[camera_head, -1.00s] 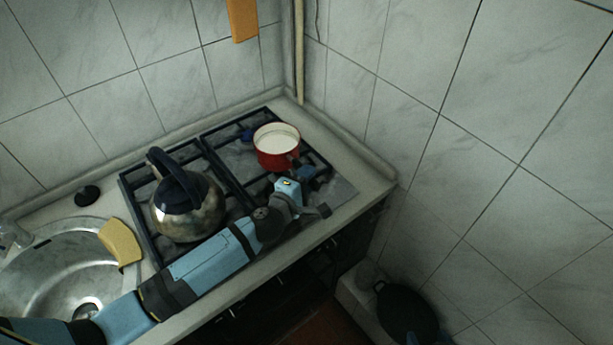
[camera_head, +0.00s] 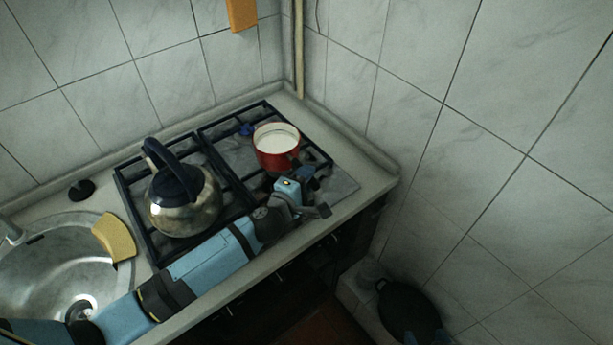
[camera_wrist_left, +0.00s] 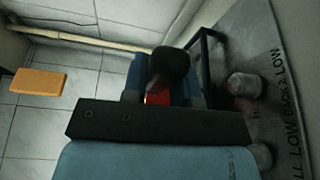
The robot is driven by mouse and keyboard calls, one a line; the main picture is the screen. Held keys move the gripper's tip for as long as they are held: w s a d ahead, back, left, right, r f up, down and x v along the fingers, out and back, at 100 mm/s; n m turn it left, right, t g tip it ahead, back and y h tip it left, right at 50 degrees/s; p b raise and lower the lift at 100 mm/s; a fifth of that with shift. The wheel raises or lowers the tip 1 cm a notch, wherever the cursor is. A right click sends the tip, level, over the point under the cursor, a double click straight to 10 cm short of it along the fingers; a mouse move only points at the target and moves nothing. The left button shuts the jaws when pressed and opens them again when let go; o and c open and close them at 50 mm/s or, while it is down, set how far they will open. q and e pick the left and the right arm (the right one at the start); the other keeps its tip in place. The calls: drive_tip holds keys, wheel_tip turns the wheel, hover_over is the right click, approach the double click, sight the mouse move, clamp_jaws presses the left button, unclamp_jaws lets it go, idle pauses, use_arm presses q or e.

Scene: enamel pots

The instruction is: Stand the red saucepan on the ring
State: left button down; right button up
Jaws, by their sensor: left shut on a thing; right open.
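The red saucepan (camera_head: 277,158), white inside, is upright at the right part of the hob, over the black grate (camera_head: 205,133). Whether it touches the grate or hangs just above it, I cannot tell. The ring under it is hidden. My left gripper (camera_head: 303,170) is shut on the saucepan's dark handle, on the pan's near right side. In the left wrist view the dark handle (camera_wrist_left: 170,66) stands between the blue fingers, with a bit of red below it.
A steel kettle (camera_head: 183,205) with a dark handle stands on the grate to the left. A yellow sponge (camera_head: 113,237) lies at the rim of the sink (camera_head: 45,270). Tiled walls close the back and right. A black pan (camera_head: 408,312) is low at the right.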

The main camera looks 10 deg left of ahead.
use_arm(q)
drive_tip(key=shift+f, duration=0.3)
drive_tip(key=c, duration=0.9)
unclamp_jaws()
drive_tip(key=shift+o, duration=0.4)
drive_tip(key=shift+f, duration=0.2)
drive_tip(key=b+v, duration=0.1)
drive_tip(key=v, duration=1.3)
drive_tip(key=shift+r, duration=0.15)
drive_tip(key=shift+d, duration=0.1)
